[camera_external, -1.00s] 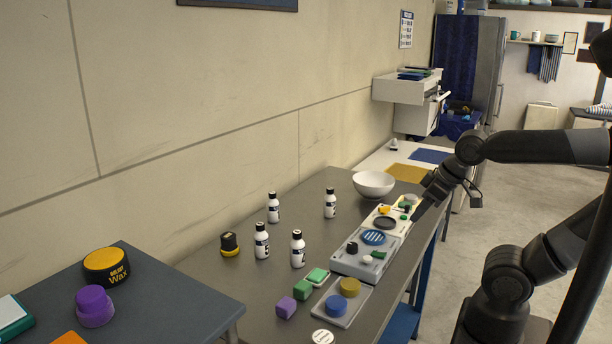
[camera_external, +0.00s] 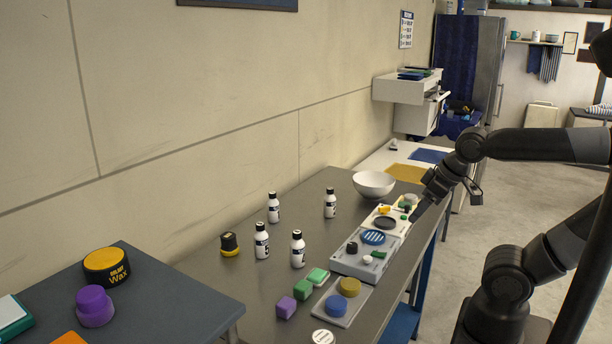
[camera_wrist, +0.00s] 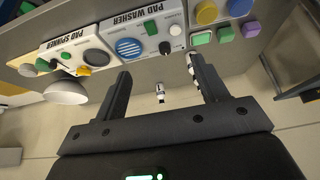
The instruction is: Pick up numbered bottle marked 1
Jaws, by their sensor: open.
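Several white bottles with black caps stand upright on the grey table: a back left bottle (camera_external: 273,209), a back right bottle (camera_external: 330,205), a front left bottle (camera_external: 261,243) and a front right bottle (camera_external: 297,251). Their dark label marks are too small to read, so I cannot tell which is marked 1. My gripper (camera_external: 421,209) is open and empty near the table's right edge, right of the bottles. In the wrist view, my gripper's two fingers (camera_wrist: 160,72) are spread wide, with one small bottle (camera_wrist: 160,93) showing between them in the distance.
The pad washer (camera_external: 347,264) and pad spinner stand between my gripper and the bottles. A white bowl (camera_external: 374,183) sits behind. A black-and-yellow tin (camera_external: 229,244) is left of the bottles. Coloured blocks and a pad tray (camera_external: 357,309) are in front. Bare tabletop surrounds the bottles.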

